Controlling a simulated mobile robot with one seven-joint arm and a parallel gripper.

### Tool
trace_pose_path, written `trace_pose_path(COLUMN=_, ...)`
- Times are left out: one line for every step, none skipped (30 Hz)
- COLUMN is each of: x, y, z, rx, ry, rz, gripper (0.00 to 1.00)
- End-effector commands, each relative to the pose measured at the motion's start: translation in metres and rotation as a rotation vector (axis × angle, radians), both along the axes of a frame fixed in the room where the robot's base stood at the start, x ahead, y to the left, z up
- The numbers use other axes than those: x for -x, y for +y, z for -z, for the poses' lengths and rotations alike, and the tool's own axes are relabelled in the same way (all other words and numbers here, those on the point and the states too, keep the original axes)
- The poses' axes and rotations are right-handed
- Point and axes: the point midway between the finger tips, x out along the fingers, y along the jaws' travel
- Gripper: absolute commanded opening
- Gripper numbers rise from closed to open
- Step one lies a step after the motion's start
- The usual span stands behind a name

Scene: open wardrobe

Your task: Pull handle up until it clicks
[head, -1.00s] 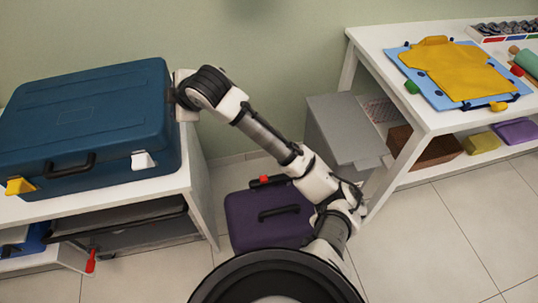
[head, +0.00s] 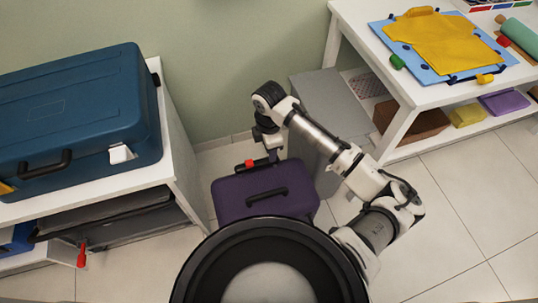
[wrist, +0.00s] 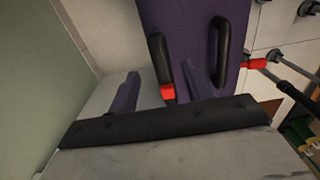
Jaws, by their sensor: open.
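A purple case (head: 265,192) lies on the floor. A black carry handle (head: 267,191) is on its upper face, and a black bar handle with a red piece (head: 249,163) is at its far edge. My gripper (head: 270,146) is above that far edge, pointing down. In the wrist view my gripper (wrist: 160,73) is open, with one finger on each side of the black bar handle (wrist: 157,52) in the picture. The bar's red end (wrist: 168,91) shows between the fingers. Whether they touch the bar I cannot tell. The carry handle (wrist: 222,50) is to the right.
A blue suitcase (head: 80,110) lies on a white shelf unit (head: 178,140) at left. A grey box (head: 330,115) stands right of my gripper, beside a white table (head: 405,85). A wall is close behind the case. Tiled floor is clear at front right.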

Motion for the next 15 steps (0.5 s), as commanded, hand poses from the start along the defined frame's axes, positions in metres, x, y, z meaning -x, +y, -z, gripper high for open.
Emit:
trace_pose_path(x=0.001, y=0.000, z=0.009, rx=0.000, ry=0.003, rz=0.001, gripper=0.49)
trace_pose_path(x=0.000, y=0.000, z=0.015, rx=0.000, ry=0.002, rz=0.002, gripper=0.49)
trace_pose_path(x=0.000, y=0.000, z=0.023, rx=0.000, ry=0.002, rz=0.001, gripper=0.49)
trace_pose_path(x=0.001, y=0.000, z=0.028, rx=-0.001, ry=0.003, rz=0.001, gripper=0.49)
trace_pose_path(x=0.001, y=0.000, z=0.033, rx=-0.002, ry=0.002, rz=0.001, gripper=0.49)
trace_pose_path(x=0.000, y=0.000, z=0.038, rx=-0.001, ry=0.001, rz=0.002, gripper=0.49)
trace_pose_path(x=0.000, y=0.000, z=0.042, rx=-0.001, ry=0.000, rz=0.001, gripper=0.49)
trace_pose_path(x=0.000, y=0.000, z=0.045, rx=-0.001, ry=0.000, rz=0.001, gripper=0.49)
trace_pose_path(x=0.000, y=0.000, z=0.049, rx=-0.001, ry=0.000, rz=0.001, gripper=0.49)
trace_pose_path(x=0.000, y=0.000, z=0.052, rx=-0.001, ry=0.000, rz=0.001, gripper=0.49)
trace_pose_path(x=0.000, y=0.000, z=0.053, rx=-0.001, ry=-0.001, rz=0.001, gripper=0.49)
trace_pose_path(x=0.000, y=0.000, z=0.055, rx=-0.001, ry=-0.001, rz=0.001, gripper=0.49)
trace_pose_path(x=0.000, y=0.000, z=0.057, rx=-0.002, ry=-0.002, rz=0.000, gripper=0.49)
trace_pose_path(x=0.000, y=0.000, z=0.057, rx=-0.001, ry=-0.002, rz=0.000, gripper=0.49)
trace_pose_path(x=0.000, y=0.000, z=0.058, rx=-0.001, ry=-0.002, rz=0.000, gripper=0.49)
